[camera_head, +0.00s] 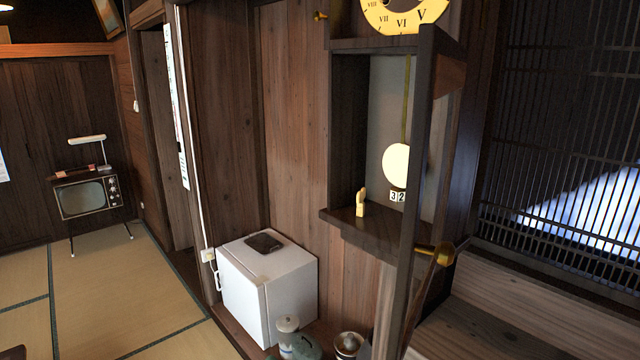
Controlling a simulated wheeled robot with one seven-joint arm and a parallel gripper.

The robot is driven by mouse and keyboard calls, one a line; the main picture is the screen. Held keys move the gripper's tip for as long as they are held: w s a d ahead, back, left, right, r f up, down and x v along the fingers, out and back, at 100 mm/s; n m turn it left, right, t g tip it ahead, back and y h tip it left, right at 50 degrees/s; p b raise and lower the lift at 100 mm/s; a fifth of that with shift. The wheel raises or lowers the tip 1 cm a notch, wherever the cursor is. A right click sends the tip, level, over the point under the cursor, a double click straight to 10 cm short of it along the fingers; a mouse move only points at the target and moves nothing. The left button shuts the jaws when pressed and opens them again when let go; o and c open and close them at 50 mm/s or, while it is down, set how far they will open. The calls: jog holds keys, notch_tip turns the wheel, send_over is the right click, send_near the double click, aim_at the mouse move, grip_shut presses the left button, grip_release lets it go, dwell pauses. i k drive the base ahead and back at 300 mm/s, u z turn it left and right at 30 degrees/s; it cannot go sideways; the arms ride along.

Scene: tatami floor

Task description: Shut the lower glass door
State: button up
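The lower glass door (416,180) belongs to a dark wooden wall clock and stands open. I see it almost edge-on, as a tall dark frame jutting toward me from the right side of the case. A brass knob (443,254) sits low on its outer face, on the right. The open lower case (350,110) shows a round pale pendulum (396,165), a small number plate (397,197) and a small tan wooden piece (361,202) on its floor. The yellow clock dial (403,14) is above, partly cut off. My gripper is not in view.
A small white fridge (268,285) stands below left of the clock. Lidded jars (288,330) (348,345) are at the bottom edge. A dark lattice screen (570,130) and wooden ledge (530,310) are at right. Tatami floor (100,285) is open at left, before an old television (86,197).

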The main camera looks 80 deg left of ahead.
aim_at(441, 64)
jog(key=u, duration=2.5)
jog(key=i, duration=0.45)
jog(key=k, duration=0.45)
jog(key=u, duration=1.55)
jog(key=k, duration=0.35)
jog(key=z, duration=0.95)
